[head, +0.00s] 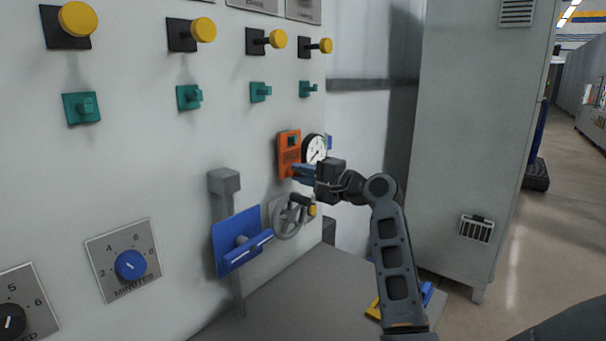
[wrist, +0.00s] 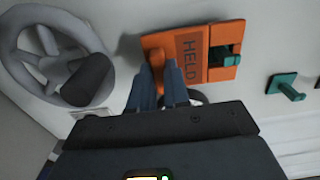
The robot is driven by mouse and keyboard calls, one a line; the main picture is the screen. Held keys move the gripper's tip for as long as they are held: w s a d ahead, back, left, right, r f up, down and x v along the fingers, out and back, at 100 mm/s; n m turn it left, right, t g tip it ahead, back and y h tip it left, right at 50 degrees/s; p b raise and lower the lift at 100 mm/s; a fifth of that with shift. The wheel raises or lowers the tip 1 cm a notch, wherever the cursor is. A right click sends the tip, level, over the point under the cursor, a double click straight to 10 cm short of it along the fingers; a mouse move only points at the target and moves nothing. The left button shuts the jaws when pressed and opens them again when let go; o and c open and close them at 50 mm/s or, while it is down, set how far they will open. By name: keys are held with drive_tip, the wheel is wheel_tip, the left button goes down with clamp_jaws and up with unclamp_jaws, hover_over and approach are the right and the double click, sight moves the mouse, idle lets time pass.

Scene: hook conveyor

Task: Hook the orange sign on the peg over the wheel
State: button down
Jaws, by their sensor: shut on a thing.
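The orange sign (head: 287,160), marked HELD, lies close against the grey panel above the grey handwheel (head: 289,218). In the wrist view the sign (wrist: 159,42) has a square opening at its far end. A teal peg (wrist: 222,58) shows in that opening and appears to poke through it; the head view also shows this teal (head: 293,141) near the sign's top. My gripper (wrist: 168,76) is shut on the sign's lower end, with its fingers partly covering it. The wheel (wrist: 20,75) is at the left in the wrist view.
A round gauge (head: 314,148) sits just right of the sign, close to my gripper. Other teal pegs (head: 260,92) and yellow knobs (head: 276,39) stick out higher on the panel. A blue plate with a handle (head: 230,258) is left of the wheel. A grey cabinet (head: 470,130) stands right.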

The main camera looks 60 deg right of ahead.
drive_tip(key=c, duration=1)
unclamp_jaws()
drive_tip(key=shift+s, duration=0.1)
drive_tip(key=b+v, duration=0.1)
drive_tip(key=v, duration=0.6)
drive_tip(key=shift+s+a, duration=0.1)
drive_tip(key=shift+s, duration=0.25)
